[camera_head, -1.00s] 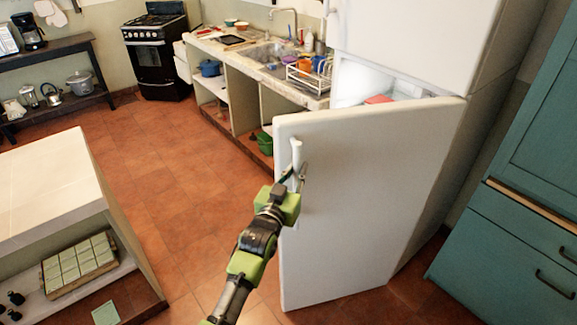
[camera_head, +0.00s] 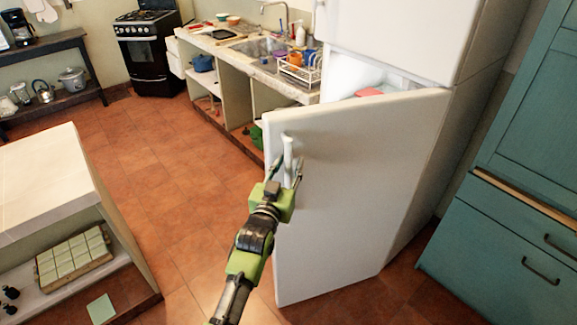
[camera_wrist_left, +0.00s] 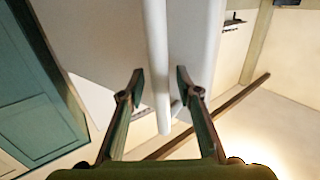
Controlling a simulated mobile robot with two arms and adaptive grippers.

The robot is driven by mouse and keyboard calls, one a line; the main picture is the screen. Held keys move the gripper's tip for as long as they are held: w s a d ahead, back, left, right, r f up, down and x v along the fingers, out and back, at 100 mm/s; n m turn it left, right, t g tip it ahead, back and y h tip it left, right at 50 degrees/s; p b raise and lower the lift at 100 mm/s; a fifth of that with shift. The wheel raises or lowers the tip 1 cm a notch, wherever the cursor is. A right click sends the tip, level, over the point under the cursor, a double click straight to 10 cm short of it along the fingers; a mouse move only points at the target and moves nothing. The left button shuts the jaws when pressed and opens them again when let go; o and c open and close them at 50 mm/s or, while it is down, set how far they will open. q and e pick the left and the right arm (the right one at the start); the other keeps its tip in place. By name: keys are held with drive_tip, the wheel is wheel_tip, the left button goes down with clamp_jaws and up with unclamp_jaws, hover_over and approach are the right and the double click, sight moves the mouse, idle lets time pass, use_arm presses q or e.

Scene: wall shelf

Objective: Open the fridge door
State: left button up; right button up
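The fridge door (camera_head: 345,190) is white and stands partly open, its free edge swung out to the left. Part of the fridge inside (camera_head: 360,78) shows above its top edge. The white vertical door handle (camera_head: 288,150) is near that free edge. My left gripper (camera_head: 287,172) is at the handle's lower part. In the left wrist view, its two fingers (camera_wrist_left: 158,83) stand apart on either side of the handle (camera_wrist_left: 157,45), with a visible gap on each side. The handle's lower end shows between the fingers. My right gripper is in neither view.
A teal cabinet (camera_head: 500,235) stands at the right, beyond the fridge. A low island with a pale top (camera_head: 45,185) is at the left. A counter with a sink (camera_head: 262,47) runs behind the door. Tiled floor (camera_head: 170,175) is clear between the island and door.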

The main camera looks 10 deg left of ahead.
use_arm(q)
drive_tip(key=shift+s+f, duration=0.15)
drive_tip(key=shift+s, duration=0.2)
drive_tip(key=s+a, duration=0.1)
drive_tip(key=s, duration=1)
drive_tip(key=shift+a, duration=0.35)
drive_tip(key=shift+s, duration=0.1)
